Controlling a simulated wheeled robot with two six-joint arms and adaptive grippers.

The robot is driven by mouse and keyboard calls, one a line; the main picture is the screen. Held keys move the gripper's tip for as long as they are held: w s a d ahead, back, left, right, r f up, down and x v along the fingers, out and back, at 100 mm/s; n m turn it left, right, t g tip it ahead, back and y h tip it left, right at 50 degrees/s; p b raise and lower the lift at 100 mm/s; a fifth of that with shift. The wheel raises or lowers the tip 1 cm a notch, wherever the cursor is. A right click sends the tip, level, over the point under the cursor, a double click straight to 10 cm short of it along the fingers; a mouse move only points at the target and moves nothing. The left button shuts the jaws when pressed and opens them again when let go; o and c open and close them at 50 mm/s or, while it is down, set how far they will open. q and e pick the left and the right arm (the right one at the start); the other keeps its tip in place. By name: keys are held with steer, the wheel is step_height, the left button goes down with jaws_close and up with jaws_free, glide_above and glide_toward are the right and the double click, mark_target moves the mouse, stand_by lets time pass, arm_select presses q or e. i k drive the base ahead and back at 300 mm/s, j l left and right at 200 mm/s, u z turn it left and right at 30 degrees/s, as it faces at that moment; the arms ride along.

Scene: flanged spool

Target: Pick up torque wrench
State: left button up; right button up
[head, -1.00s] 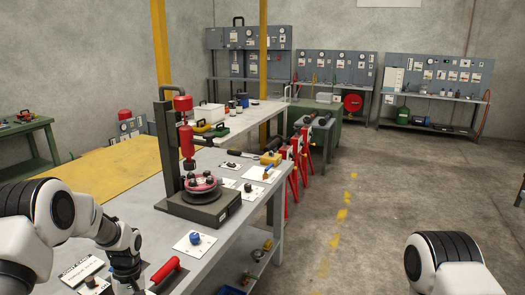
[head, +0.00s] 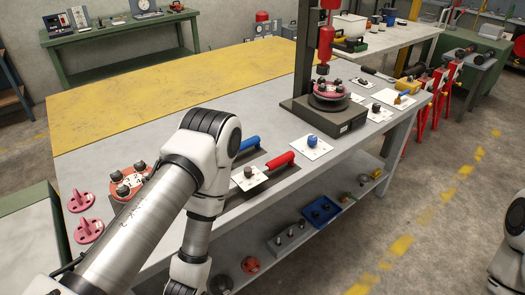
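A tool with a red handle (head: 278,160) lies on the grey workbench (head: 225,120), beside a tool with a blue handle (head: 250,143). A slim dark-handled tool (head: 378,74) lies farther back, right of the red press. I cannot tell for sure which of these is the torque wrench. My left arm reaches across the front of the bench and bends down, hiding part of the bench and its lower shelf. Its gripper is below the picture's edge. Only a white part of my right arm shows at the lower right edge; its gripper is out of view.
A red press (head: 326,40) on a dark base stands on the bench. A white plate with a blue knob (head: 312,141) lies before it. A red flanged part (head: 130,181) sits left of my arm. The lower shelf holds a blue tray (head: 321,210).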

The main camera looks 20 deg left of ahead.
mark_target(246, 185)
steer(key=u, duration=0.8)
